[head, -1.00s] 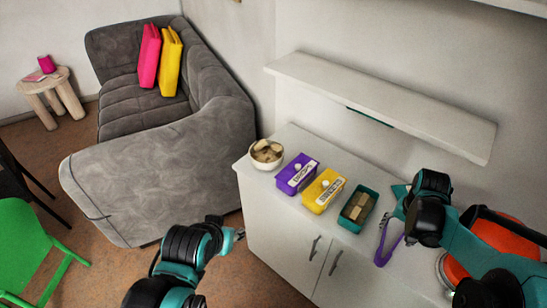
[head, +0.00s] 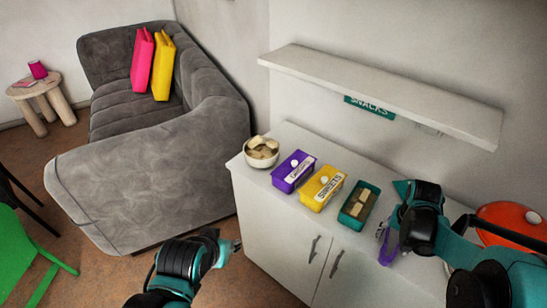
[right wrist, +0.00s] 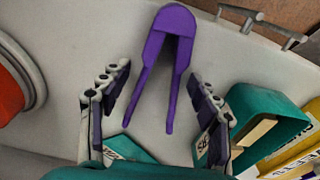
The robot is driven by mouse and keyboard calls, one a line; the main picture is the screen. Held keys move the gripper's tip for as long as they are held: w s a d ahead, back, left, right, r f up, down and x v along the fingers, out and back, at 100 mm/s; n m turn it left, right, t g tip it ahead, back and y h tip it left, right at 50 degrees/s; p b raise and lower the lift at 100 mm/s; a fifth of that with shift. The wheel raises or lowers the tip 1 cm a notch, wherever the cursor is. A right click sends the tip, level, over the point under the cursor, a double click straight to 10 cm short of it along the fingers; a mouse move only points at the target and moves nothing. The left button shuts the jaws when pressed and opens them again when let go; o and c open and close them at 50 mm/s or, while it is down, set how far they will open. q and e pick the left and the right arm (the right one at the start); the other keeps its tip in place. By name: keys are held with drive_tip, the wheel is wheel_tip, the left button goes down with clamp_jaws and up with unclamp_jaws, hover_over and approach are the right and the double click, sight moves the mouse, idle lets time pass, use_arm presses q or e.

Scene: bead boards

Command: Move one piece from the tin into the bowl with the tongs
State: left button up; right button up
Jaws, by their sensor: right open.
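The teal tin (head: 345,217) stands open on the cabinet top with pale blocky pieces inside. Its near side also shows in the right wrist view (right wrist: 262,102). The white bowl (head: 262,162) stands at the far left end and holds several pale pieces. The purple tongs (right wrist: 172,22) lie on the cabinet top, arms spread, between the open, empty fingers of my right gripper (right wrist: 160,82). In the head view the tongs (head: 388,250) are partly hidden by my right gripper (head: 386,236). My left gripper (head: 234,246) is low in front of the cabinet; its jaws are unclear.
A teal lid (right wrist: 122,150) lies beside the tin. A red-orange round thing (head: 510,220) stands at the right. A shelf (head: 380,95) juts out above.

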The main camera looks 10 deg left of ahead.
drive_tip(key=c, duration=0.7)
drive_tip(key=shift+r, duration=0.15)
wheel_tip(320, 180, up, 12)
drive_tip(key=p, duration=0.9)
